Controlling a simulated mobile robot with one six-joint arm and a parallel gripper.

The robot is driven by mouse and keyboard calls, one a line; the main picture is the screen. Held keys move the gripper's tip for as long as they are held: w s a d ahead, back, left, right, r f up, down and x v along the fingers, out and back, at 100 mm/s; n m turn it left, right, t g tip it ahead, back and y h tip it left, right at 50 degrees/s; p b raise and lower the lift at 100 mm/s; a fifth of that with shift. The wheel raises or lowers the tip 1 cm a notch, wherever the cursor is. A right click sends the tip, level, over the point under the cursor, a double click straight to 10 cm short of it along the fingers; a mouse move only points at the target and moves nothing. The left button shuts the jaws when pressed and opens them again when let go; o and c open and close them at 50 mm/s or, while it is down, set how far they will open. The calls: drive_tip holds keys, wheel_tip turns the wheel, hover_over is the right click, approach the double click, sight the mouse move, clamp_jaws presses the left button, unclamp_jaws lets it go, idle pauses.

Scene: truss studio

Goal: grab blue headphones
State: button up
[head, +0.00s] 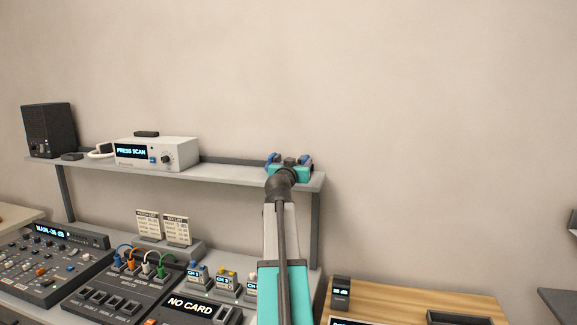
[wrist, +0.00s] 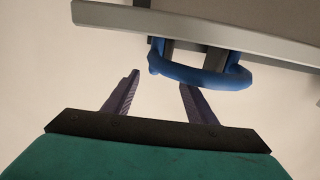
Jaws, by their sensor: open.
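The blue headphones show in the wrist view as a curved blue band (wrist: 200,76) against dark supports by the grey shelf edge; the rest of them is hidden. My gripper (wrist: 159,82) is open and empty, its two purple fingers pointing toward the shelf. The band lies above and to the right of the fingertips in that view, close to the right fingertip. Contact cannot be told. In the head view my gripper (head: 289,164) is at the right end of the shelf. Blue parts show on both sides of it, but which are headphones is unclear.
The grey shelf (head: 220,173) holds a black speaker (head: 48,130) and a white scanner box (head: 157,153). Below are a mixing console (head: 48,262), a patch unit with coloured cables (head: 125,285) and small labelled boxes. A wooden table (head: 400,298) stands at right. The wall above is bare.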

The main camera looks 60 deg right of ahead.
sight(301, 159)
drive_tip(key=shift+p+x, duration=1.15)
drive_tip(key=shift+x, duration=0.55)
drive_tip(key=shift+p+x, duration=0.3)
drive_tip(key=shift+x, duration=0.6)
clamp_jaws()
wheel_tip(301, 159, up, 10)
drive_tip(key=b, duration=0.2)
